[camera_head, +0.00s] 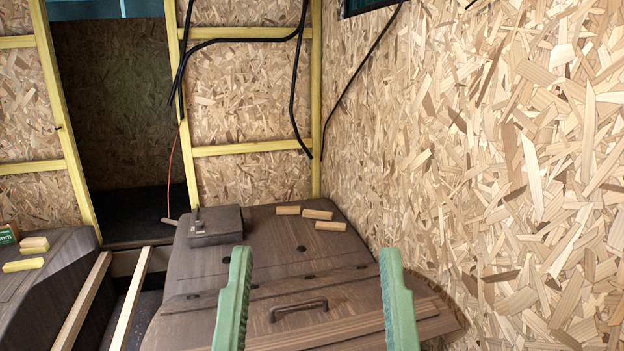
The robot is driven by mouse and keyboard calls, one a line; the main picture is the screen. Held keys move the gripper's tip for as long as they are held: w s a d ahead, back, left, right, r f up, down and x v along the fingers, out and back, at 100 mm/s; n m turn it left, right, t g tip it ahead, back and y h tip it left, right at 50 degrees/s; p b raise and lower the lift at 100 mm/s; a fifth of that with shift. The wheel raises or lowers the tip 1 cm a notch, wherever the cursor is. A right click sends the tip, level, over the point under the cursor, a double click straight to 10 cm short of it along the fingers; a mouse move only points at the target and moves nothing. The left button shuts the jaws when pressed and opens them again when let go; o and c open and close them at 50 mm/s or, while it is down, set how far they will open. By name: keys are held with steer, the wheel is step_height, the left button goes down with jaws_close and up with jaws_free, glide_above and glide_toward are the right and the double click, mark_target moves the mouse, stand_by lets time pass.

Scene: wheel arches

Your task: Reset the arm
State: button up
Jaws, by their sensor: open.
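My gripper (315,270) shows at the bottom of the head view as two green fingers, spread wide apart. It is open, with nothing held between the fingers. It hangs in front of the dark wood-grain wheel arch (255,270). Behind and between the fingers is a dark handle (298,311) on the arch's front part. The rest of my arm is out of view.
Small wood blocks (318,214) and a dark flat box (215,226) lie on the arch. A chipboard wall (480,170) rises close on the right. Wooden strips (130,300) run at lower left beside another arch (45,270). Black cables (297,90) hang at the back.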

step_height(320, 180, up, 30)
steer(key=p, duration=2.6)
steer(key=shift+a+p, duration=0.15)
steer(key=shift+p, duration=0.15)
steer(key=shift+w+r, duration=0.1)
